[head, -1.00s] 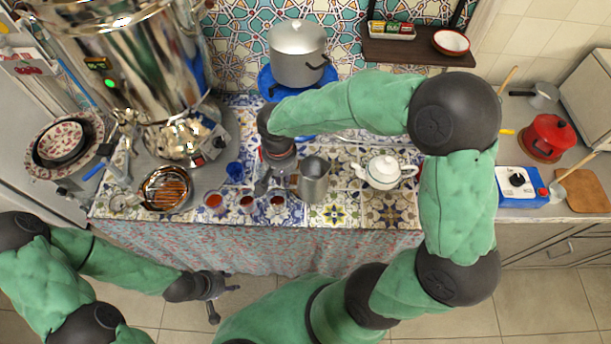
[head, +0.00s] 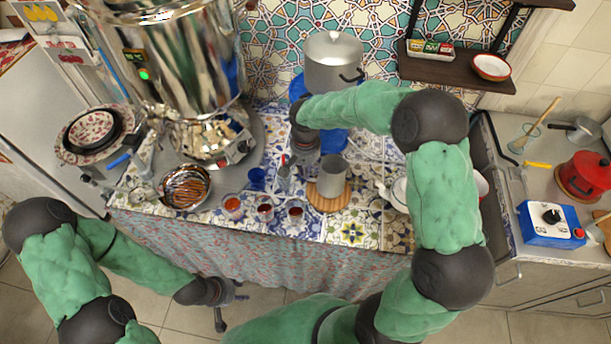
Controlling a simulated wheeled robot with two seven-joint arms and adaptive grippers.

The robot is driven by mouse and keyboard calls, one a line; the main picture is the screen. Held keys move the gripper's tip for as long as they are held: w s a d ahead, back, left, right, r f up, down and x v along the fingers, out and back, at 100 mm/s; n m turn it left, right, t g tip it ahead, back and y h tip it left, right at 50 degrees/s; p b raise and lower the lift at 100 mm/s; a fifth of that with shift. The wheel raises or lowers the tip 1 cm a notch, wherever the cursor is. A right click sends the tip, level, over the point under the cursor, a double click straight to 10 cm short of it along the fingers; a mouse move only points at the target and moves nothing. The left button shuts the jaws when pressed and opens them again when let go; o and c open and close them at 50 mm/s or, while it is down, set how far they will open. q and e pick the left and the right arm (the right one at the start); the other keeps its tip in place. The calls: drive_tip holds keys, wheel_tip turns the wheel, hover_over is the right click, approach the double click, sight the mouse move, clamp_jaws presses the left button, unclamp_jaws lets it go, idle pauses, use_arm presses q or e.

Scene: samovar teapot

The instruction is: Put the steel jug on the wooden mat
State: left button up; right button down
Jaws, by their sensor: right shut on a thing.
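The steel jug (head: 331,173) is upright over the round wooden mat (head: 327,204) near the front of the tiled counter. Its base overlaps the mat in the head view; I cannot tell whether it rests there or is slightly above. My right gripper (head: 287,177) is at the jug's left side, shut on it; the grip on its handle is small and hard to make out. My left gripper (head: 234,306) is open and empty, low in front of the counter, far from the jug.
Several glasses of tea (head: 264,209) stand left of the mat, with a blue cup (head: 257,178) behind them. A white teapot (head: 398,194) is to the right, partly hidden by my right arm. A large samovar (head: 190,65) is at back left, a pot (head: 333,62) behind.

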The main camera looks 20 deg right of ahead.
drive_tip(key=f, duration=0.1)
drive_tip(key=w+f+b, duration=0.1)
drive_tip(key=f, duration=0.3)
drive_tip(key=shift+w+d, duration=0.3)
drive_tip(key=shift+w, duration=0.05)
drive_tip(key=shift+b, duration=0.35)
drive_tip(key=c, duration=1.7)
unclamp_jaws()
drive_tip(key=shift+f, duration=0.15)
drive_tip(key=o, duration=0.4)
